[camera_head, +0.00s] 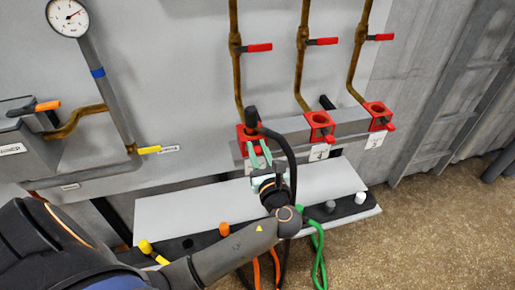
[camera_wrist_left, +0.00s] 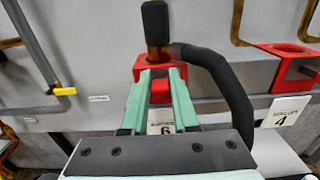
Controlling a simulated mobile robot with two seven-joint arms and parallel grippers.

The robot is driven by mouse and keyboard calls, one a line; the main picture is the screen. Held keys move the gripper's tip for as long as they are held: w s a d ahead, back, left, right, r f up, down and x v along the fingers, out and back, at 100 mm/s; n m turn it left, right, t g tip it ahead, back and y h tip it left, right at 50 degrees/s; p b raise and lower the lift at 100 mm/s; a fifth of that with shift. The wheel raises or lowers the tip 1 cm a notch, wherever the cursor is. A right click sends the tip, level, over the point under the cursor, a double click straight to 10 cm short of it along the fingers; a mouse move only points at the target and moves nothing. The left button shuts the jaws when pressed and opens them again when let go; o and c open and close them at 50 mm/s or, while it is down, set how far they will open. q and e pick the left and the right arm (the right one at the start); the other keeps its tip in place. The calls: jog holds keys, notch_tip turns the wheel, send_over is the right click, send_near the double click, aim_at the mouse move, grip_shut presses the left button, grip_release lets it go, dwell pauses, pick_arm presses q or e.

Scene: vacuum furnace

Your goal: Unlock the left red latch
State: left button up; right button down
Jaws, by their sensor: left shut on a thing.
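The left red latch (camera_head: 243,136) is on a red socket block at the left of the row on the wall. It also shows in the left wrist view (camera_wrist_left: 122,70), above a label reading 6. A black hose plug (camera_wrist_left: 156,24) stands upright in this socket, and its hose bends down to the right. My left gripper (camera_head: 260,151) is at the front of the block, its two pale green fingers on either side of the red latch tab (camera_wrist_left: 160,91). It is shut on this tab. The fingertips partly hide the tab. My right gripper is not in view.
Two more red sockets, a middle one (camera_head: 319,122) and a right one (camera_head: 379,112), stand empty to the right. Brown pipes with red handles (camera_head: 259,48) run above. A pale shelf (camera_head: 180,211) with colored plugs and hoses lies below. A gauge (camera_head: 68,17) is at upper left.

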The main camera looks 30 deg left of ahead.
pick_arm(q)
grip_shut()
dwell(0.9)
